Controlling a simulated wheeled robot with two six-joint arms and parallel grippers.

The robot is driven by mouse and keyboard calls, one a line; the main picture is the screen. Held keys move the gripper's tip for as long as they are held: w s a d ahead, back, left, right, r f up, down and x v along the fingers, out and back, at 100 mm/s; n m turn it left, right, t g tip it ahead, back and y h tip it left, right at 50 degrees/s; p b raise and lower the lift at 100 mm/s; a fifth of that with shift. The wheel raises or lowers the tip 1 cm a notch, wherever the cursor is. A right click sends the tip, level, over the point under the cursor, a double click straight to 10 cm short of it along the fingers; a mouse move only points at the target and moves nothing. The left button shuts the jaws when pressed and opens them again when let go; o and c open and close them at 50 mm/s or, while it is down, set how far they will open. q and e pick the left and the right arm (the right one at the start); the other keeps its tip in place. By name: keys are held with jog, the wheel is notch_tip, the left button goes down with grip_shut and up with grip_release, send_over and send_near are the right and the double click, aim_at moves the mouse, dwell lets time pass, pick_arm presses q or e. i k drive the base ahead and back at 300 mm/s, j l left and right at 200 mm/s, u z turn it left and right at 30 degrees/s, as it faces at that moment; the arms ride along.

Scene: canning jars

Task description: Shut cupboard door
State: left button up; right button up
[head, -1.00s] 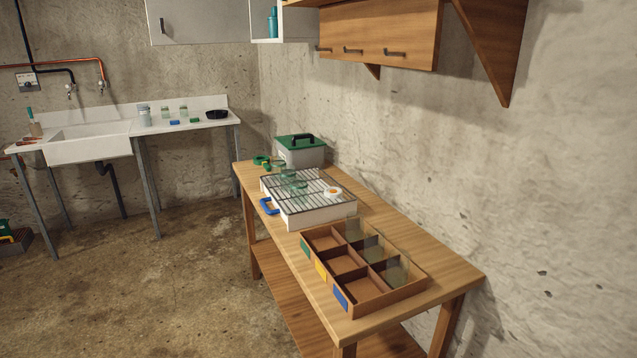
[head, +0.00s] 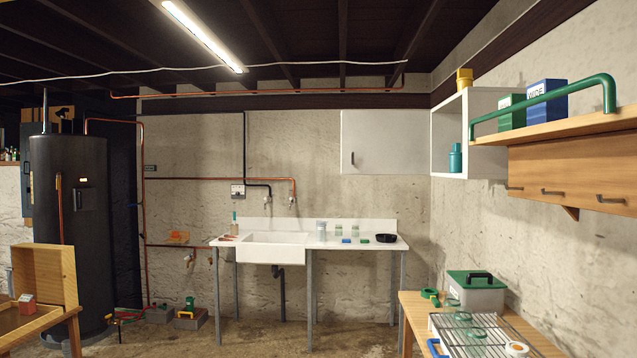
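A white wall cupboard (head: 488,139) hangs on the right wall near the far corner, with its open front facing left. A teal bottle (head: 455,158) stands inside. Its white door (head: 388,142) appears to be open, standing out to the left from the far edge of the opening, in front of the back wall. A dark upright handle (head: 352,158) shows near the door's free left edge. Neither of my grippers is in the head view.
A white sink counter (head: 330,240) with jars stands below the door. A wooden workbench (head: 412,325) stands at right, bearing a wire rack and a green-lidded box (head: 475,290). A wooden shelf (head: 580,125) with a green rail (head: 545,100) juts from the right wall. Bare floor shows between.

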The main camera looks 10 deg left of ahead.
aim_at(381, 142)
jog(key=i+u, duration=0.3)
jog(key=i, duration=5)
jog(key=i+z, duration=0.4)
jog(key=i+j+z, duration=0.15)
jog(key=i+z, duration=0.2)
jog(key=i+j+z, duration=0.2)
jog(key=z, duration=2.75)
